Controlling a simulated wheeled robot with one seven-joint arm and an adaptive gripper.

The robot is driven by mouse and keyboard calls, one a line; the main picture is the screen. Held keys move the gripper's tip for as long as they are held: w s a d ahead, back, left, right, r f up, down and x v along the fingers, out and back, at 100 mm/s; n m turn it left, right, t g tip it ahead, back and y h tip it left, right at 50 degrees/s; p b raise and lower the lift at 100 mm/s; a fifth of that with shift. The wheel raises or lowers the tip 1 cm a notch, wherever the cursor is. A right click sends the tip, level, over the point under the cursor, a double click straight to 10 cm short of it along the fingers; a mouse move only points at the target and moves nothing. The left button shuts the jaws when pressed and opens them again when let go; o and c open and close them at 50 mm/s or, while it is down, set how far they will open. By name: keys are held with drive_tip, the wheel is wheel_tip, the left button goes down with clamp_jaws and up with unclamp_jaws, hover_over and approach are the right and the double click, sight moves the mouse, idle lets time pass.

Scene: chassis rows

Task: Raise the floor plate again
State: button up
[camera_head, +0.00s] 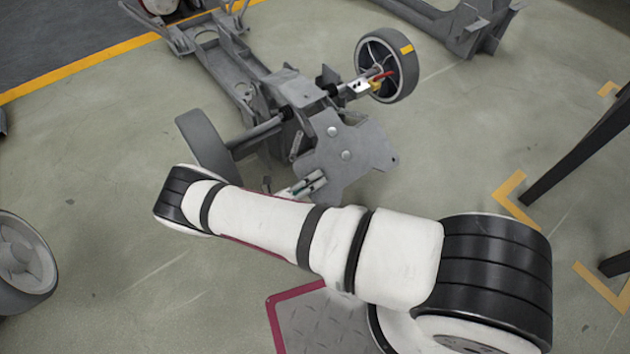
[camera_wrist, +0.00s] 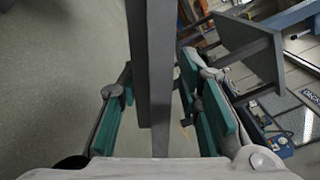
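The grey floor plate (camera_head: 345,160), with two round bolt heads, is at the near end of the grey chassis (camera_head: 240,85) in the head view. I cannot tell its exact tilt. My gripper (camera_head: 308,186) is at its near left edge, partly hidden by my white arm. In the wrist view my gripper (camera_wrist: 163,108) shows two teal-padded fingers standing apart. A long grey bar or plate edge (camera_wrist: 150,60) runs between them, with gaps on both sides. I cannot tell if it is the floor plate. A grey panel (camera_wrist: 240,45) is beyond the right finger.
Chassis wheels stand at the right (camera_head: 387,65) and left (camera_head: 205,148). Another wheel (camera_head: 22,262) is at the left edge. A second chassis (camera_head: 465,25) is at the top. Dark legs (camera_head: 580,150) stand at the right. Open floor (camera_head: 90,150) lies left of the chassis.

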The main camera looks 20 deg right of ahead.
drive_tip(key=shift+w+d, duration=0.1)
drive_tip(key=shift+d, duration=0.3)
drive_tip(key=shift+c, duration=0.3)
clamp_jaws()
